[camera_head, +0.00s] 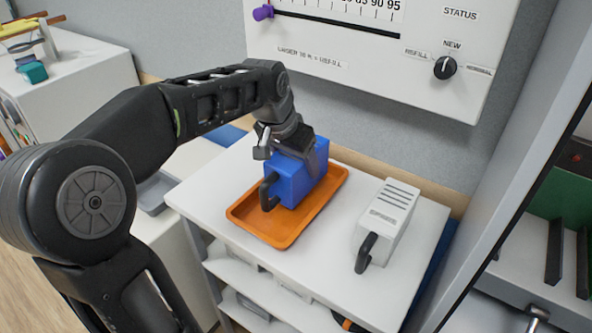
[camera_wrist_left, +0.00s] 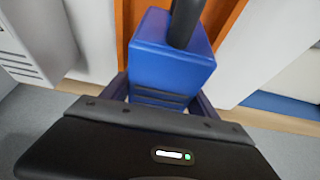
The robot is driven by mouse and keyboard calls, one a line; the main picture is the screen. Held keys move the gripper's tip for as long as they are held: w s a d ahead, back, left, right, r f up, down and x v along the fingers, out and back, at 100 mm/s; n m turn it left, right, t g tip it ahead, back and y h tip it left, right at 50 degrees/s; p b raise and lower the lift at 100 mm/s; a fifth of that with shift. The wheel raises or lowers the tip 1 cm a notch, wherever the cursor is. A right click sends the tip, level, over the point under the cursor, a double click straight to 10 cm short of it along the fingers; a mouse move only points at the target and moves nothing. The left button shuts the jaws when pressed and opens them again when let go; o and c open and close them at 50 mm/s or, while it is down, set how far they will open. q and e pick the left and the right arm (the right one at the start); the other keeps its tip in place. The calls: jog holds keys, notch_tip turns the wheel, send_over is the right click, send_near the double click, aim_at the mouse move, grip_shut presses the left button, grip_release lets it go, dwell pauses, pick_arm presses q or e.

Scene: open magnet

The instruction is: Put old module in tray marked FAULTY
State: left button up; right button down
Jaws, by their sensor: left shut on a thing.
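The blue module (camera_head: 297,180) with a black handle is in or just above the orange tray (camera_head: 279,233) on the white cart top; I cannot tell whether it touches the tray floor. My left gripper (camera_head: 290,150) reaches down from above and is shut on the far part of the module. In the left wrist view the blue module (camera_wrist_left: 170,62) sits between the fingers, with the orange tray (camera_wrist_left: 228,22) beneath it. No FAULTY marking is readable on the tray. My right gripper is not in view.
A white module marked SPARE (camera_head: 388,215) with a black handle stands right of the tray on the white cart (camera_head: 335,275). A wall panel (camera_head: 375,60) with a scale and a knob (camera_head: 445,67) hangs behind. A green-backed rack (camera_head: 560,210) is at far right.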

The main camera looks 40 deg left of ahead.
pick_arm(q)
jog(key=shift+f, duration=1.35)
jog(key=shift+f, duration=0.2)
jog(key=o, duration=1.9)
jog(key=shift+o, duration=0.2)
jog(key=shift+r, duration=0.3)
jog(key=v, duration=1.1)
jog(key=shift+s+r, duration=0.15)
jog(key=shift+r, duration=0.2)
